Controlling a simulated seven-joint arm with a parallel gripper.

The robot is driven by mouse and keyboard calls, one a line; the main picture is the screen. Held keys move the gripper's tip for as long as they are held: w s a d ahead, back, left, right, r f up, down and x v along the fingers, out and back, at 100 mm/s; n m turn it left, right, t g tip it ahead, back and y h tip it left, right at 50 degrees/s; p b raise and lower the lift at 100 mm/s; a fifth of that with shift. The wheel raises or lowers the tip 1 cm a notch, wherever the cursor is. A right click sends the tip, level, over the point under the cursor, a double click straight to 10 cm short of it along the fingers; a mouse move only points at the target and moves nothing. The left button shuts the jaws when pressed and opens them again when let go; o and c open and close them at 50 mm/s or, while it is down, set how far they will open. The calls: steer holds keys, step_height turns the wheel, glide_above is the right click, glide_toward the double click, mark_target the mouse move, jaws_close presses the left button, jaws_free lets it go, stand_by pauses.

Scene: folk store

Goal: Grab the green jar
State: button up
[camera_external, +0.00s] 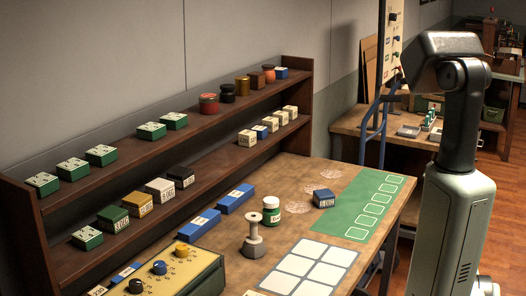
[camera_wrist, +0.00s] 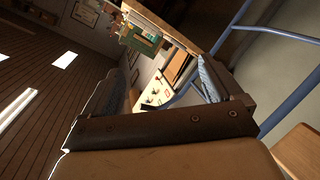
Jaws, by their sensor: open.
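The green jar (camera_external: 271,212) has a white lid and a pale label. It stands upright on the wooden worktable (camera_external: 225,241) in the external view, just behind a grey spool-like post (camera_external: 253,238). My gripper (camera_wrist: 160,75) shows in the wrist view with its two fingers spread wide and nothing between them. The wrist view is tilted and faces the room, and the jar does not show in it. In the external view my arm stands at the right, well away from the jar, and I cannot make out the gripper there.
A white grid panel (camera_external: 307,267) lies in front. A two-level shelf (camera_external: 143,146) with boxes and jars runs behind. A control box (camera_external: 172,275) is front left.

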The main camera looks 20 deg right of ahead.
steer(key=w+a+r+m, duration=0.5)
steer(key=w+a+r, duration=0.1)
steer(key=a+r, duration=0.35)
steer(key=s+a+r+m+g+y, duration=0.15)
steer(key=a+m+g+y, duration=0.5)
steer(key=a, duration=2.35)
step_height(320, 180, up, 6)
steer(key=r+m+g+y, duration=0.1)
steer(key=m+g+y, duration=0.2)
steer(key=m+g, duration=0.5)
glide_above(271, 200)
steer(key=m+t, duration=0.2)
steer(key=t, duration=0.1)
steer(key=shift+n+g+h, duration=0.25)
steer(key=f, duration=0.8)
steer(key=shift+w+a, duration=0.1)
steer(key=shift+w, duration=0.1)
steer(key=shift+s+f, duration=0.1)
steer(key=shift+f, duration=2.55)
steer(key=c, duration=1.2)
